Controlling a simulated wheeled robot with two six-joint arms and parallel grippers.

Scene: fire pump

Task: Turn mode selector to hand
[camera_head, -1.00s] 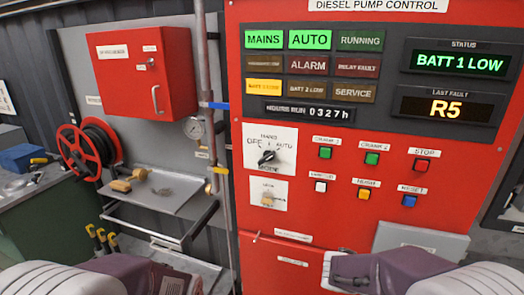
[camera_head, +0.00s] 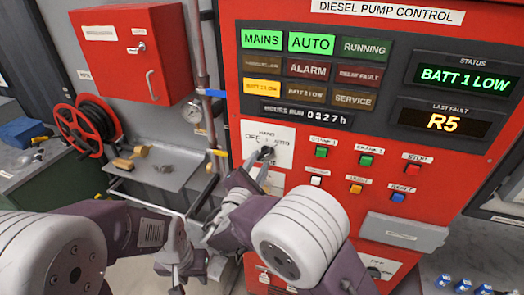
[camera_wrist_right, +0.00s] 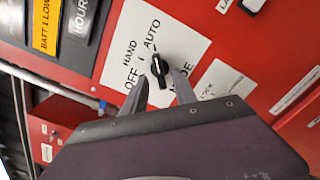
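The mode selector (camera_head: 267,152) is a black knob on a white plate marked OFF, HAND and AUTO on the red pump panel. In the right wrist view the knob (camera_wrist_right: 160,68) has a white mark that appears to point toward AUTO. My right gripper (camera_head: 254,176) is at the plate. In the right wrist view its two fingers (camera_wrist_right: 161,88) are apart, one on each side of the knob, with tips close to it. Whether they touch it is unclear. My left gripper (camera_head: 177,276) hangs low at the lower left, away from the panel; its finger gap is not clear.
The AUTO lamp (camera_head: 311,42) is lit green. Coloured push buttons (camera_head: 321,152) sit right of the selector. A grey box (camera_head: 403,232) projects from the panel's lower part. Left of the panel are a vertical pipe with a gauge (camera_head: 192,111), a grey shelf (camera_head: 165,172) and a red hose reel (camera_head: 80,130).

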